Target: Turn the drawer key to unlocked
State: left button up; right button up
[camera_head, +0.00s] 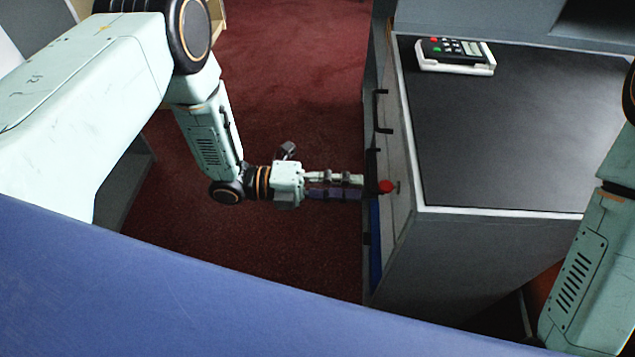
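The drawer cabinet (445,255) stands right of centre, its drawer front facing left. A small red knob (386,187), which looks like the drawer key, sits near the top of that front, with a dark piece beside it. Which way it is turned is too small to tell. My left gripper (362,186) points right at the drawer front, its fingertips right beside the dark piece and the red knob. Whether they touch is unclear, and the gap between the fingers cannot be made out. My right gripper is out of view; only part of my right arm shows.
Black handles (381,108) stick out from the drawer front above the knob. A white-edged keypad device (455,55) lies on the cabinet's dark top, which is otherwise clear. Dark red carpet (290,80) is open left of the cabinet. A blue surface (180,290) crosses the foreground.

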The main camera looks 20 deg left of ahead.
pick_arm(q)
jog(key=s+a, duration=0.1)
jog(key=a, duration=0.5)
jog(key=shift+s+a, duration=0.2)
jog(key=shift+a, duration=0.2)
jog(key=s+a+f+n+t+y, duration=0.15)
jog(key=f+n+y, duration=0.45)
jog(key=n, duration=0.6)
jog(key=s+a+f+n+t+y, duration=0.1)
jog(key=a+f+n+t+y, duration=0.15)
jog(key=f+n+y, duration=0.65)
jog(key=s+a+r+n+g+y, duration=0.1)
jog(key=s+a+n+g, duration=0.2)
jog(key=s+n, duration=0.3)
jog(key=s+a+r+n+g+y, duration=0.1)
jog(key=s+n, duration=0.6)
jog(key=s, duration=0.8)
jog(key=a+r+g, duration=0.1)
jog(key=a+g, duration=0.1)
jog(key=g, duration=0.1)
jog(key=shift+s+y+p, duration=0.3)
jog(key=shift+p, duration=0.1)
